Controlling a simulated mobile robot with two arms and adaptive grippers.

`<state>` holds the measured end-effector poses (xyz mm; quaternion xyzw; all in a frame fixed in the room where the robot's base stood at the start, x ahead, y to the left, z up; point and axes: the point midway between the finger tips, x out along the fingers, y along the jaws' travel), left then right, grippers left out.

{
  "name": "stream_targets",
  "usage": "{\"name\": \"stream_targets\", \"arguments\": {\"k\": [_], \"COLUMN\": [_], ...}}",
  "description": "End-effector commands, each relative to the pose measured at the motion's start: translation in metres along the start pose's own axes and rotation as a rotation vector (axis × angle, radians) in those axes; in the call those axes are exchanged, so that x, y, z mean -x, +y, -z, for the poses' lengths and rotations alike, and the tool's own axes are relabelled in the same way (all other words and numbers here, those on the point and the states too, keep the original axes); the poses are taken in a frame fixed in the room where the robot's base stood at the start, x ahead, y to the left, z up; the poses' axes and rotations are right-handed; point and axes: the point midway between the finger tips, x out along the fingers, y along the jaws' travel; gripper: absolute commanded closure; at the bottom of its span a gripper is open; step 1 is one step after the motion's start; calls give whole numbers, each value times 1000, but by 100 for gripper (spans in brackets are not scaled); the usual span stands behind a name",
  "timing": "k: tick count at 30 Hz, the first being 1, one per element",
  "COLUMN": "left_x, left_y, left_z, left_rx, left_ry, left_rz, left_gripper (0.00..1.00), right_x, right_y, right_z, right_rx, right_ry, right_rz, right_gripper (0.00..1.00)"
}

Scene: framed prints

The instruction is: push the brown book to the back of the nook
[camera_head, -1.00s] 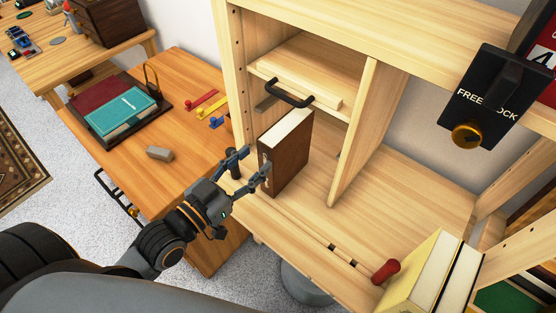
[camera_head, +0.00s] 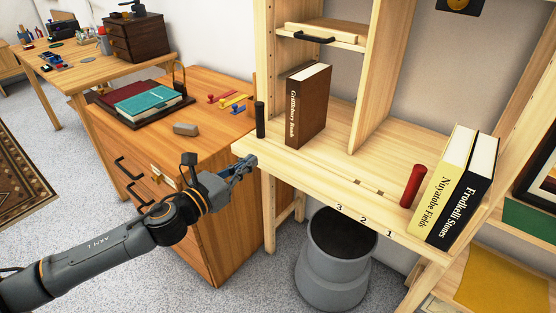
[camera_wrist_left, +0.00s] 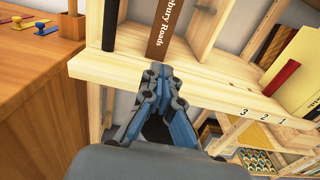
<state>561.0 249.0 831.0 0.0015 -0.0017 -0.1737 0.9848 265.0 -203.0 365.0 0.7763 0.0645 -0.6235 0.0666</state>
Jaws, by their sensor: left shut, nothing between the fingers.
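The brown book (camera_head: 308,105) stands upright in the nook (camera_head: 338,137), its titled spine facing out and its pale page edges on top. The nook lies between the left side post and a wooden divider (camera_head: 378,85). The book's spine also shows at the top of the left wrist view (camera_wrist_left: 166,28). My left gripper (camera_head: 250,162) is shut and empty, at the shelf's front edge, left of and below the book, apart from it. In the left wrist view the closed fingertips (camera_wrist_left: 157,70) lie in front of the shelf edge, below the spine. My right gripper is not in view.
A black peg (camera_head: 260,120) stands left of the book. A red cylinder (camera_head: 413,186) and yellow and black books (camera_head: 455,185) stand at the shelf's right. A board with a black handle (camera_head: 314,38) lies above the nook. A grey bin (camera_head: 337,262) stands below.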

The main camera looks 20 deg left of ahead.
Motion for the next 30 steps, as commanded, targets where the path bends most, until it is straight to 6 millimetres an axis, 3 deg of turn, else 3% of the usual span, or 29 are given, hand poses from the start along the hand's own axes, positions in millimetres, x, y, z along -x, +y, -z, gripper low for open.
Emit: {"name": "stream_targets", "arguments": {"k": [8,21,30], "left_x": [-31,-114,-138], "left_y": [0,-1,-1], "left_z": [-4,-2,0], "left_rx": [-1,3,2], "left_ry": [-5,-2,1], "left_rz": [-1,1,1], "left_gripper": [100,100,100], "right_x": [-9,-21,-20], "right_y": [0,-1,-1], "right_z": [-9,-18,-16], "right_rx": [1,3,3], "right_ry": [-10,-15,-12], "right_rz": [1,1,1], "right_gripper": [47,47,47]}}
